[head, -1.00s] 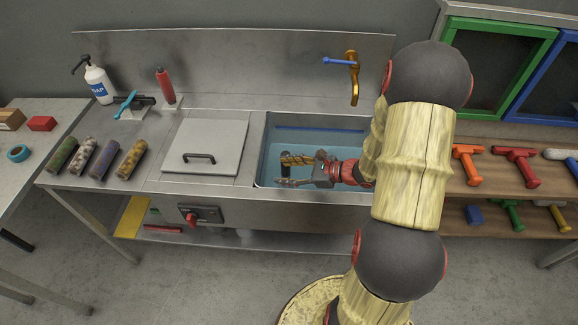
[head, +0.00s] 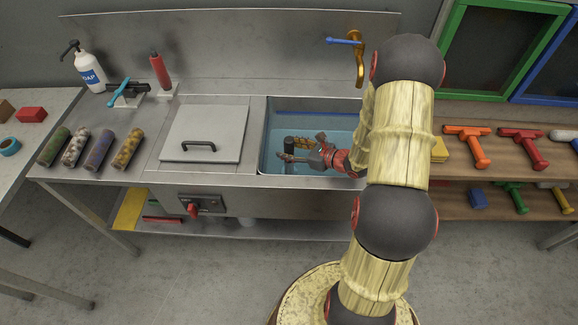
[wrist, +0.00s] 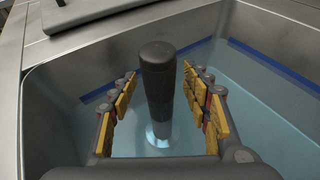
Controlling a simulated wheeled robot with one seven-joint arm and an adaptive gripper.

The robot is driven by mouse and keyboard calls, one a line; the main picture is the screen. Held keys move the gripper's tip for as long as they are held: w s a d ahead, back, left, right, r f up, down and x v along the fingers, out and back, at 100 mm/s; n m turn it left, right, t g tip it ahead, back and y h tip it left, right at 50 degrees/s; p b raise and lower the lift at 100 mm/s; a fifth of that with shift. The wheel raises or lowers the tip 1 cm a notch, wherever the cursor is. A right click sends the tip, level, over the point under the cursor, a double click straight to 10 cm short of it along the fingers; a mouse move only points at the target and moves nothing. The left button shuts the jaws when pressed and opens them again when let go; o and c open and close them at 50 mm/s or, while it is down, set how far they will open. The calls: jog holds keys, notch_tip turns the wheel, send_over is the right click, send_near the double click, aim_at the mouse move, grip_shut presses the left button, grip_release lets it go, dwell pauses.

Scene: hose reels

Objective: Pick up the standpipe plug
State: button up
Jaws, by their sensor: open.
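The standpipe plug (wrist: 158,90) is a dark upright cylinder standing in the water of the sink basin, seen in the wrist view. Its lower end is under water and looks pale and blurred there. My gripper (wrist: 161,95) is open, with its yellow-padded fingers on either side of the plug and a gap visible on both sides. In the head view, my gripper (head: 298,149) is low inside the basin, and the dark plug (head: 289,143) shows partly behind the fingers.
The steel sink basin (head: 264,135) walls surround my gripper closely. A lidded cover (head: 203,130) with a black handle lies left of it. A brass tap (head: 359,70) with a blue lever hangs above the back right. Patterned rolls (head: 90,148) lie further left.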

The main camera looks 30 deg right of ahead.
jog(key=shift+w, duration=0.1)
jog(key=shift+c, duration=1.2)
grip_shut()
